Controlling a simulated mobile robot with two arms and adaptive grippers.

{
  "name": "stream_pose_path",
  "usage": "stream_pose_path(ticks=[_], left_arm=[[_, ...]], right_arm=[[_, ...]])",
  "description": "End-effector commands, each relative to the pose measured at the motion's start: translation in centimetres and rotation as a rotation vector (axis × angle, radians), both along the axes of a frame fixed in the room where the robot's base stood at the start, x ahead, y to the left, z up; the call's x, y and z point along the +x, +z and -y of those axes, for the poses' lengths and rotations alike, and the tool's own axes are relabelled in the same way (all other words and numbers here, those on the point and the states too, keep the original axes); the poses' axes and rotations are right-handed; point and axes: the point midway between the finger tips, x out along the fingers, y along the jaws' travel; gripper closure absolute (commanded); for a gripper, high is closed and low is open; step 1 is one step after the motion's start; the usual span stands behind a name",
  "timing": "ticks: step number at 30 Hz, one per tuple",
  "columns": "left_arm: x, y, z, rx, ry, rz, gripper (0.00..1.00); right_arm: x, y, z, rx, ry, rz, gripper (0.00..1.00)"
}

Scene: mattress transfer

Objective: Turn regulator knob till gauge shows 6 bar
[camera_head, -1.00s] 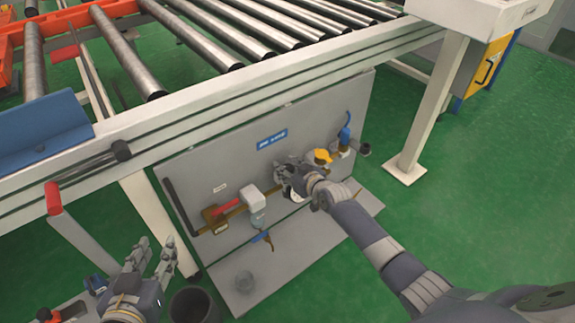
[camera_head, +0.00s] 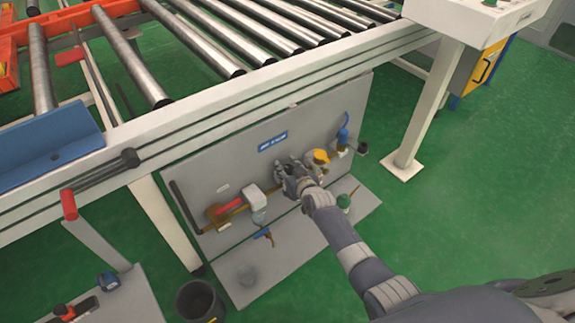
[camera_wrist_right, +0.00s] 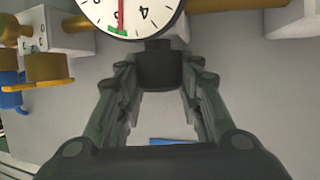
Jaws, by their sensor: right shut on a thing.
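The pressure gauge (camera_wrist_right: 140,15) is a white dial with black numbers, cut off by the top edge of the right wrist view and seen upside down. Its red needle (camera_wrist_right: 121,15) points down at a green mark (camera_wrist_right: 118,31) on the rim; the number there is not clear. The dark regulator knob (camera_wrist_right: 158,66) is just below the gauge in that view. My right gripper (camera_wrist_right: 157,76) is shut on it, one finger on each side. In the head view my right gripper (camera_head: 288,178) is at the grey panel (camera_head: 205,170) and hides the knob and gauge. My left gripper is out of view.
A yellow valve handle (camera_head: 318,157) and a blue part (camera_head: 343,136) are right of my gripper on the panel. A red handle (camera_head: 229,207) and a white unit (camera_head: 253,195) are to the left. The roller conveyor (camera_head: 215,60) overhangs the panel. A dark bin (camera_head: 199,302) stands below left.

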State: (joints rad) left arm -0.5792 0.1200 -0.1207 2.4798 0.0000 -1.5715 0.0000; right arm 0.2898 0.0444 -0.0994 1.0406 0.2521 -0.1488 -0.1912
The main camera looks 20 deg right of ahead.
Motion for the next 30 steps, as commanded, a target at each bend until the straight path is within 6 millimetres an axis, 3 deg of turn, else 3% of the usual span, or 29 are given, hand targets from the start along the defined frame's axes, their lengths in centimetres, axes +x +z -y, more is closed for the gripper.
stream_pose_path(ticks=[10, 11, 13, 25, 30], left_arm=[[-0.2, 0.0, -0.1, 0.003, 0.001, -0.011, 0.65], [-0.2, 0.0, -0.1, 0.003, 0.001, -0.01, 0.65], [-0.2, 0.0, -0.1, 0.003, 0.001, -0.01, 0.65], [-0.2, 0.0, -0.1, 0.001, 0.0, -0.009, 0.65], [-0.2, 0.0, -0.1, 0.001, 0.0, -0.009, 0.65]], right_arm=[[0.2, 0.4, 0.5, -0.001, -0.01, 0.01, 0.9], [0.2, 0.4, 0.5, 0.0, -0.01, 0.01, 0.6], [0.1, 0.3, 0.4, 0.0, -0.009, 0.008, 0.45], [-0.2, 0.0, 0.1, 0.002, -0.005, 0.001, 0.45], [-1.2, 0.3, 0.1, 0.005, -0.004, 0.0, 0.45]])
